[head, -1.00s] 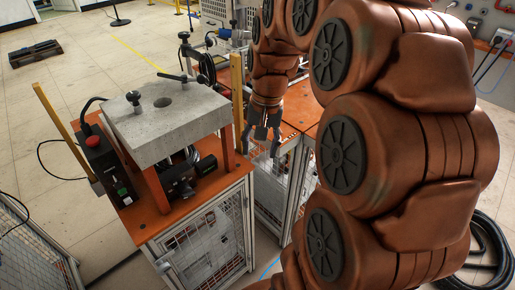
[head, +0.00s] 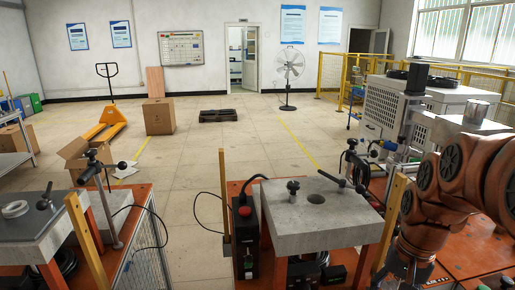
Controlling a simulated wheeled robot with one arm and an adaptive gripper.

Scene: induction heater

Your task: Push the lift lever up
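Several black ball-ended levers show, and I cannot tell which is the lift lever. One lever (head: 342,182) lies on the back edge of the grey slab (head: 300,238) on the middle station. Another lever (head: 100,168) tops a metal post between the left and middle stations. A small lever (head: 45,196) stands on the left station's plate. My gripper (head: 403,274) is at the bottom edge, right of the middle station's slab, apart from these levers. Its dark fingers are partly cut off, so its opening is unclear.
The middle station has a control box (head: 244,238) with a red button and an upright yellow bar (head: 224,205). Another yellow bar (head: 391,218) stands between the slab and my arm. A white machine (head: 395,112) is behind right. Open floor lies beyond, with a pallet (head: 218,116).

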